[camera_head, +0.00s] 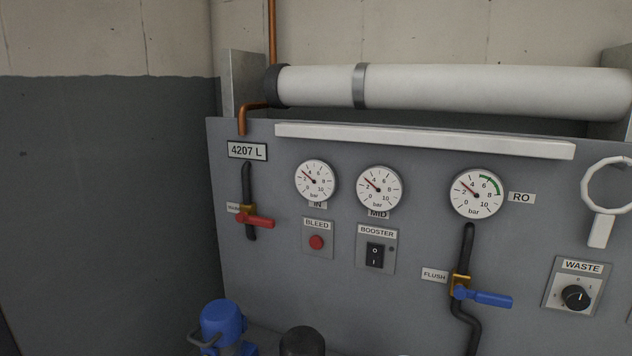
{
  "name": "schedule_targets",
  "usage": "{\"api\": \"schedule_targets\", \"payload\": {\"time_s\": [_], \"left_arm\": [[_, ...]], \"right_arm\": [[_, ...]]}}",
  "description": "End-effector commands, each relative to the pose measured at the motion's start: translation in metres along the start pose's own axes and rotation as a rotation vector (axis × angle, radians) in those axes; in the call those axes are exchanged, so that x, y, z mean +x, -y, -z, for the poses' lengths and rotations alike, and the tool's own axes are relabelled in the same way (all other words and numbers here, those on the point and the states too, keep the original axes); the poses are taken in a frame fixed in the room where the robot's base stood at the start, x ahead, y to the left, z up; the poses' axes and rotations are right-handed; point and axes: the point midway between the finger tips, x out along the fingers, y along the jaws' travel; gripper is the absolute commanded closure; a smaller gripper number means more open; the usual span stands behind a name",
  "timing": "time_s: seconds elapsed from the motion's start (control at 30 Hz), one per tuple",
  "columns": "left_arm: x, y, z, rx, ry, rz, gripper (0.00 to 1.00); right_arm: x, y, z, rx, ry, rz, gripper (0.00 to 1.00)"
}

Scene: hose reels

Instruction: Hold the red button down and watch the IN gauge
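The red button (316,242) sits on a small grey plate labelled BLEED on the grey panel. Nothing is touching it. The IN gauge (315,180) is a round white dial right above that plate. Its red needle points to the upper left, at roughly 2 to 3 bar. The IN label shows at the dial's lower edge. Neither of my grippers shows in the head view.
The MID gauge (379,189) and RO gauge (476,194) are to the right. A booster switch (375,254) is beside the button plate. A red-handled valve (256,221) is at left, a blue-handled valve (484,296) at right. A blue pump-like unit (223,322) stands below.

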Motion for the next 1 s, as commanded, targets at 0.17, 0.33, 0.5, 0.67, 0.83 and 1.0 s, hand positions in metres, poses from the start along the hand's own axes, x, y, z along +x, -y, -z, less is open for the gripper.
{"api": "schedule_targets", "payload": {"time_s": [0.17,0.33,0.5,0.67,0.83,1.0], "left_arm": [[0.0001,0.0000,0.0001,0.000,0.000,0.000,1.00],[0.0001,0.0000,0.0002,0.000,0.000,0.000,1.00],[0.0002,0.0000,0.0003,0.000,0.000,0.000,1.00],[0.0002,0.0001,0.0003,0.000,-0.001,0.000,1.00],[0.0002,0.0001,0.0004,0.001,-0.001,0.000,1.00],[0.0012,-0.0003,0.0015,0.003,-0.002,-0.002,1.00]], "right_arm": [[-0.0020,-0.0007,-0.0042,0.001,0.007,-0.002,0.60],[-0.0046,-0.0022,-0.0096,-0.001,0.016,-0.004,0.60],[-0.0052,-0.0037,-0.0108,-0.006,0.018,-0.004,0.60],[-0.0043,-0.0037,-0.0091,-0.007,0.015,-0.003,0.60],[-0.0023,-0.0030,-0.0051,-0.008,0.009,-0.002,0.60],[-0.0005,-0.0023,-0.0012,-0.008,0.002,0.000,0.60]]}}
